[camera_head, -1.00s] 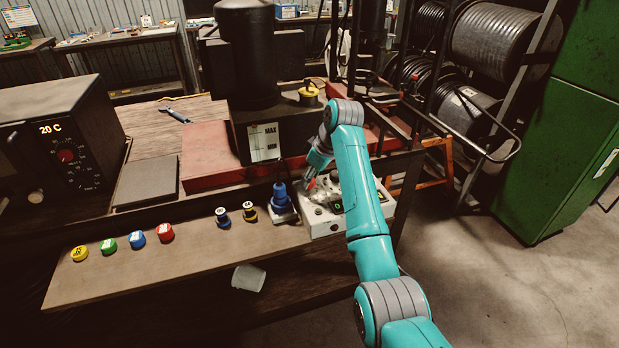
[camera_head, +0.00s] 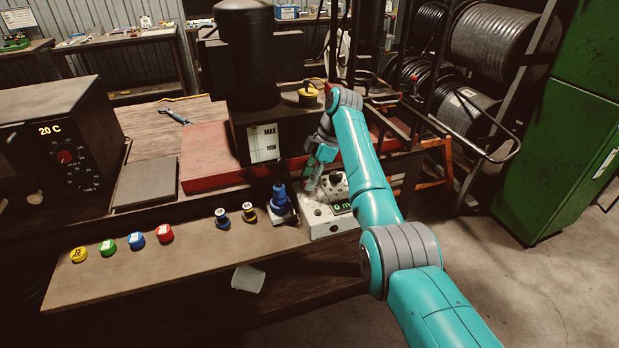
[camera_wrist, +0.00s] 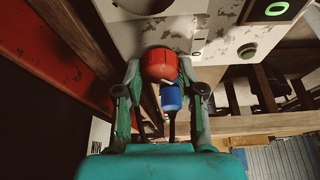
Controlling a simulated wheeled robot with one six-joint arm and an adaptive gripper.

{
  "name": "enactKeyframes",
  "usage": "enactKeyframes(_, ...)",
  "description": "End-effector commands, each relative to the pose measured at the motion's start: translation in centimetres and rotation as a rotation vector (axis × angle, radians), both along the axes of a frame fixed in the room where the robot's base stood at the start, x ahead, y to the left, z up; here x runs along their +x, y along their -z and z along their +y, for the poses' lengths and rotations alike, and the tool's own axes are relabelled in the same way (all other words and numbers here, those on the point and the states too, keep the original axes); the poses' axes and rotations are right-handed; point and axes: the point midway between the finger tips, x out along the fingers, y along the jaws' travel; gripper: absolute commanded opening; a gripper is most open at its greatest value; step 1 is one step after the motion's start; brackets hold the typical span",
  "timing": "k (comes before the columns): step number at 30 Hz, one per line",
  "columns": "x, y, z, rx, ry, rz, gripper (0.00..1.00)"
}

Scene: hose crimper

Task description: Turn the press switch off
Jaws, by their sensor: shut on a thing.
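The white, worn control box (camera_head: 318,229) sits at the right end of the bench, with a green-lit display (camera_head: 342,208) on it. In the wrist view, a red knob (camera_wrist: 160,63) projects from the box panel (camera_wrist: 215,18). My gripper (camera_wrist: 160,70) has its two fingers on either side of the red knob and is shut on it. In the head view my gripper (camera_head: 312,184) is down at the box's left part and the red knob cannot be made out there. Which way the knob is turned cannot be told.
A blue plug (camera_head: 280,203) stands just left of the box; a blue part (camera_wrist: 171,98) also shows beyond the knob in the wrist view. Several coloured caps and buttons line the front shelf (camera_head: 190,258). The black press column (camera_head: 246,60) rises behind. Floor at right is clear.

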Motion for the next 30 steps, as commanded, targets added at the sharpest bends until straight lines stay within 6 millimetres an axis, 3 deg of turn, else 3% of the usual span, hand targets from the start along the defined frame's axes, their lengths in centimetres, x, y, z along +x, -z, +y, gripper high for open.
enactKeyframes(21,0.05,0.02,-0.01,-0.001,-0.074,-0.001,0.04)
enactKeyframes(22,0.06,0.02,-0.01,-0.001,-0.074,-0.001,0.43)
enactKeyframes(24,0.05,0.02,-0.01,-0.001,-0.074,0.0,0.61)
enactKeyframes(30,0.05,0.02,0.0,-0.001,-0.074,0.0,0.63)
